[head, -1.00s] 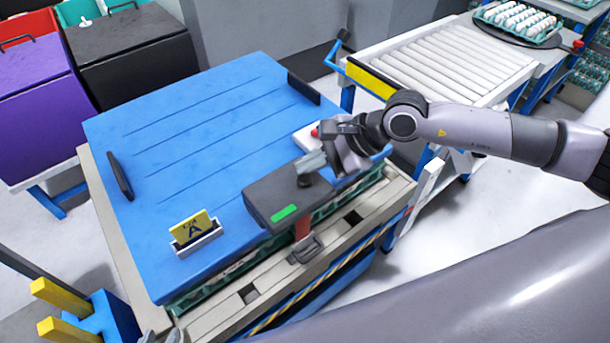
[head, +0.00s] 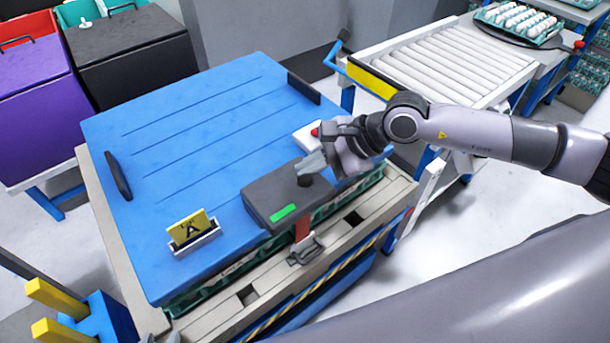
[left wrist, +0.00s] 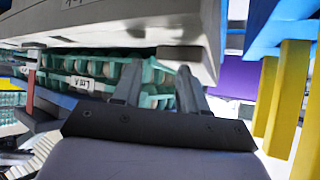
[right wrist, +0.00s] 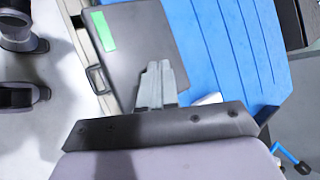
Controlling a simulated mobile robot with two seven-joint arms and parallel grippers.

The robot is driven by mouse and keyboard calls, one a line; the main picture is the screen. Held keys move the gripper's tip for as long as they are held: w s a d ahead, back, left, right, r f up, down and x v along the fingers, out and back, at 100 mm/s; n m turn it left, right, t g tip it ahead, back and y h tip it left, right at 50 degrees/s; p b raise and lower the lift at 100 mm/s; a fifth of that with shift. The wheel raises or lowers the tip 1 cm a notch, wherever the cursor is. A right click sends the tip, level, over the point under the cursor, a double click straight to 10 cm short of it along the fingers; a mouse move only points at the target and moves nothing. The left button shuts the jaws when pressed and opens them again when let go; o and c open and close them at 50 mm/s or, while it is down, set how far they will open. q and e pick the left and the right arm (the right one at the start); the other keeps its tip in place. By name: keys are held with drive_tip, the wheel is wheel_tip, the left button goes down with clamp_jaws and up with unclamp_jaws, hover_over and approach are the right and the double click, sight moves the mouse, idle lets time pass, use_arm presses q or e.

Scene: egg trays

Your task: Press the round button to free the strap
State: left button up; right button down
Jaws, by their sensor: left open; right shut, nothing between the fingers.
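A dark grey box (head: 270,200) with a green light (head: 284,213) sits at the front edge of the blue lid. A small dark round button (head: 305,181) shows on its top. The red strap (head: 302,229) runs from the box down to a metal buckle (head: 306,252). My right gripper (head: 309,164) is shut and empty, its fingertips over the button; contact cannot be told. In the right wrist view its fingers (right wrist: 156,75) hide the button. My left gripper (left wrist: 158,82) is open and empty, low by the stack, facing egg trays (left wrist: 100,72); its tips barely show in the head view (head: 160,337).
The blue lid (head: 190,130) carries black handles, a yellow "A" card (head: 189,227) and a white block with a red knob (head: 306,136). A roller conveyor (head: 440,65) stands behind right. Yellow posts (head: 60,300) stand at lower left, purple and black bins at back left.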

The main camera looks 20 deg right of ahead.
sight(310, 178)
use_arm(q)
drive_tip(key=shift+f+b, duration=0.3)
drive_tip(key=shift+b, duration=0.5)
use_arm(e)
drive_tip(key=shift+s+f, duration=0.1)
drive_tip(key=shift+f, duration=0.6)
use_arm(q)
drive_tip(key=shift+d+r+p, duration=0.1)
drive_tip(key=shift+r+p, duration=0.05)
drive_tip(key=shift+p, duration=0.3)
use_arm(e)
drive_tip(key=shift+r, duration=1.05)
use_arm(q)
drive_tip(key=shift+r+p, duration=0.2)
drive_tip(key=shift+p, duration=0.15)
use_arm(e)
drive_tip(key=shift+w+r, duration=0.2)
drive_tip(key=shift+r, duration=0.4)
use_arm(q)
drive_tip(key=shift+r+p, duration=0.75)
drive_tip(key=shift+p, duration=0.2)
use_arm(e)
drive_tip(key=shift+r, duration=1.9)
use_arm(q)
drive_tip(key=shift+w, duration=0.1)
